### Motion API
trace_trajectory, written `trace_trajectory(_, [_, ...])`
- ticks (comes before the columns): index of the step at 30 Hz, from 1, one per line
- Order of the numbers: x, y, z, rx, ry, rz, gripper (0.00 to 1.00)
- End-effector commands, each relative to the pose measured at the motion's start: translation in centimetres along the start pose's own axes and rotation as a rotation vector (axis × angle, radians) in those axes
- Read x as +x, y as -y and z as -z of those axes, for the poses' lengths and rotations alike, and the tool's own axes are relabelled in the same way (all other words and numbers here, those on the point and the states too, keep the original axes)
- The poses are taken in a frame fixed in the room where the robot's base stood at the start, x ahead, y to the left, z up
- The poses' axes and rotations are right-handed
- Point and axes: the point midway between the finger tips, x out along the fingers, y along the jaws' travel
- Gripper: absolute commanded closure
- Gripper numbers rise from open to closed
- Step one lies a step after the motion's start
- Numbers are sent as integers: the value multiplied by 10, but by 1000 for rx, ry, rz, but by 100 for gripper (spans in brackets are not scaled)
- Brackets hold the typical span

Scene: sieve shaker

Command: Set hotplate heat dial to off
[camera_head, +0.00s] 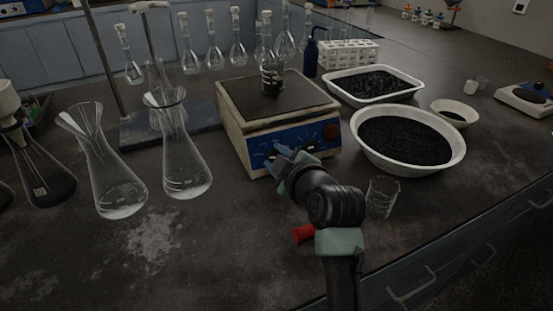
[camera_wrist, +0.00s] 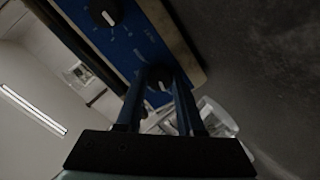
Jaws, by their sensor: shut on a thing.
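The hotplate (camera_head: 287,121) is a cream box with a dark top and a blue front panel. My gripper (camera_head: 281,154) reaches its front panel from the front right. In the wrist view the two fingers of my gripper (camera_wrist: 159,80) are closed around a dark dial with a light pointer mark (camera_wrist: 161,86). A second dial (camera_wrist: 106,16), with white marks around it, is free on the same panel. I cannot read the labels, so I cannot tell which is the heat dial. My gripper hides part of the panel in the head view.
A beaker with dark contents (camera_head: 272,76) stands on the hotplate. Glass flasks (camera_head: 181,165) stand to the left. A white bowl of black grains (camera_head: 451,160) is right, and an empty glass beaker (camera_head: 382,198) stands near my arm. A red object (camera_head: 303,234) lies in front.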

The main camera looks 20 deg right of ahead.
Motion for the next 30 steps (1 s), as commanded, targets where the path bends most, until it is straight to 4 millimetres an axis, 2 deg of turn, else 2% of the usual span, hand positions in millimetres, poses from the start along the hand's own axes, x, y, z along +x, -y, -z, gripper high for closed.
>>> trace_trajectory(8, [0,-1,0,-5,1,-1,100])
trace_trajectory(9, [0,-1,0,-5,1,-1,60])
trace_trajectory(13, [0,0,0,-3,1,-1,36])
trace_trajectory(14, [0,0,0,-3,1,-1,34])
trace_trajectory(24, [-3,0,0,-1,0,-1,34])
trace_trajectory(30, [-26,-1,0,1,1,-3,34])
